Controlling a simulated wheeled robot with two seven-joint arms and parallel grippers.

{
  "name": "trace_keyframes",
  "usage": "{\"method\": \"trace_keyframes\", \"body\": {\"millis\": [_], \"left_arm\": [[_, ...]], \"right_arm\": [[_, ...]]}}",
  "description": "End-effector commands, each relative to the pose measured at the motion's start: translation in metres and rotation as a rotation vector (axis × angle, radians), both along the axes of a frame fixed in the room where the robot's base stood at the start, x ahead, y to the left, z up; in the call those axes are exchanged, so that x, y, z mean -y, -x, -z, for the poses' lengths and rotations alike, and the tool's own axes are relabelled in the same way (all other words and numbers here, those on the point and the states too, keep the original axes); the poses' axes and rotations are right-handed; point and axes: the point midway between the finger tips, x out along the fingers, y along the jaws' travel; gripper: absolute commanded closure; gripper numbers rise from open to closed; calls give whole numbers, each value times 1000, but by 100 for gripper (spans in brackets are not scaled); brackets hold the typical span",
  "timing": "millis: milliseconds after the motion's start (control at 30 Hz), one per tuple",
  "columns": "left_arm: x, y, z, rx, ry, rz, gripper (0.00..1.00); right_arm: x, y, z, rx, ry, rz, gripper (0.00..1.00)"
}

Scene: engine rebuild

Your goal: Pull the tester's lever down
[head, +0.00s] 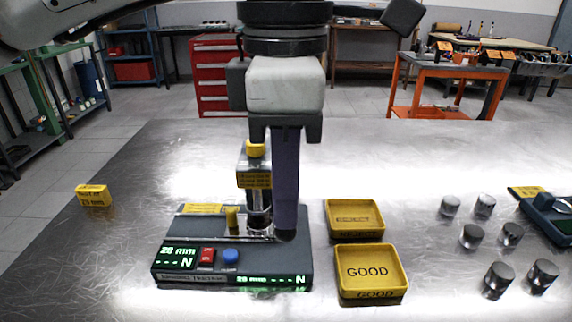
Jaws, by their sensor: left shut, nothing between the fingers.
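The tester (172,272) stands on the metal table, with a dark base, green displays reading "28 mm" and "N", a red button (207,255) and a blue button (231,256). Its upright column (254,196) carries a yellow label and a yellow cap. A short yellow post (232,218) stands on the base. I cannot clearly make out the lever; my gripper may hide it. My left gripper (286,234) points down in front of the column's right side, its fingers shut and empty, tips low by the base's right part. My right gripper is out of view.
Yellow REJECT (354,205) and GOOD (345,287) trays sit close to the tester's right. Several metal cylinders (472,236) stand further right, beside a blue-grey device (552,216). A yellow "29 mm" tag (93,195) lies left. The table between tag and tester is clear.

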Motion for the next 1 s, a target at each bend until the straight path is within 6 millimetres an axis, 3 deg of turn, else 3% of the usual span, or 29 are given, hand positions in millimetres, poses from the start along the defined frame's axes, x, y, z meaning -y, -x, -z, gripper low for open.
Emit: {"method": "trace_keyframes", "body": {"millis": [133,533,1000], "left_arm": [[0,1,11,-3,-1,1,100],[0,0,13,-2,-1,1,100],[0,-2,29,-3,-2,1,100]], "right_arm": [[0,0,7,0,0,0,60],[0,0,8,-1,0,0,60],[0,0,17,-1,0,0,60]]}}
